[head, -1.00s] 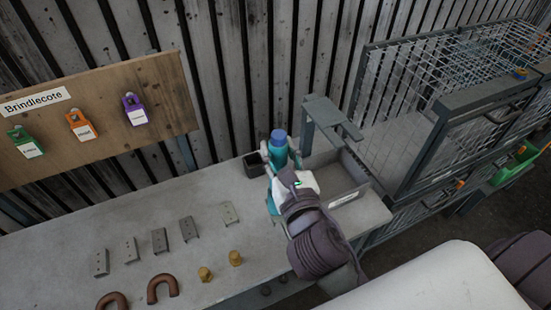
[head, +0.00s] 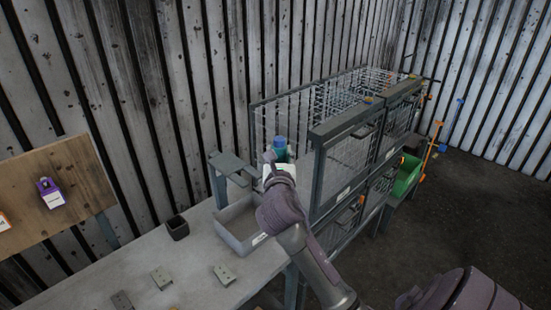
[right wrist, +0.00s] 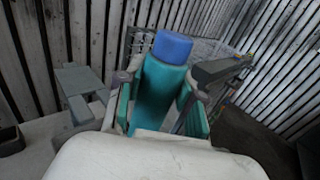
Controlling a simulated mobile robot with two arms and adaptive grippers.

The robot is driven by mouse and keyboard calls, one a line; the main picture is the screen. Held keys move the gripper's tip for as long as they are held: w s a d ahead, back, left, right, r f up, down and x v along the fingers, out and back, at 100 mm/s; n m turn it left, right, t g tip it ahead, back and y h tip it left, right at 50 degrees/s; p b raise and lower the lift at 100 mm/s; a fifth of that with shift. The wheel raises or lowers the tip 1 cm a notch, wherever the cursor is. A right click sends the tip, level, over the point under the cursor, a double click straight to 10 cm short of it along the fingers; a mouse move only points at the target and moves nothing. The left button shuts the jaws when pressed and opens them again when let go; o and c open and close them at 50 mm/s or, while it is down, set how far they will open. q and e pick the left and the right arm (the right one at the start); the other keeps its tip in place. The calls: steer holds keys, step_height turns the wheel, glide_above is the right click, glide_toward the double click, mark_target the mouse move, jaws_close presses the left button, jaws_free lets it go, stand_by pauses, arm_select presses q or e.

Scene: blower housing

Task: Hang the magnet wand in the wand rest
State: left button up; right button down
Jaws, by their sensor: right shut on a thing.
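The magnet wand (head: 280,144) shows as a teal cylinder with a blue cap. My right gripper (head: 278,158) is shut on it, and the wand stands roughly upright in the jaws. In the right wrist view the wand (right wrist: 168,52) sits between both fingers; its lower part is hidden by the gripper. A grey bracket with a flat, slotted top, which looks like the wand rest (head: 229,164), stands at the bench's far end. In the head view the wand is right of this bracket and apart from it. The bracket also shows left of the gripper in the right wrist view (right wrist: 78,80). My left gripper is not in view.
A grey tray (head: 232,238) sits on the bench below the bracket. A small dark cup (head: 177,228) is left of it. Wire cages (head: 345,150) stand close behind and right of my gripper. Metal plates (head: 162,278) lie on the bench.

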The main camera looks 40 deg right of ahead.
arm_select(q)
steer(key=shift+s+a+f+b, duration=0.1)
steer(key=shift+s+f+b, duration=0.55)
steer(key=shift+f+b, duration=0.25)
arm_select(e)
steer(key=w+a+f, duration=0.1)
steer(key=w+f, duration=0.1)
steer(key=w, duration=1.2)
steer(key=shift+w+f, duration=0.25)
steer(key=shift+a, duration=0.1)
steer(key=c, duration=0.6)
jaws_free()
steer(key=shift+c, duration=0.2)
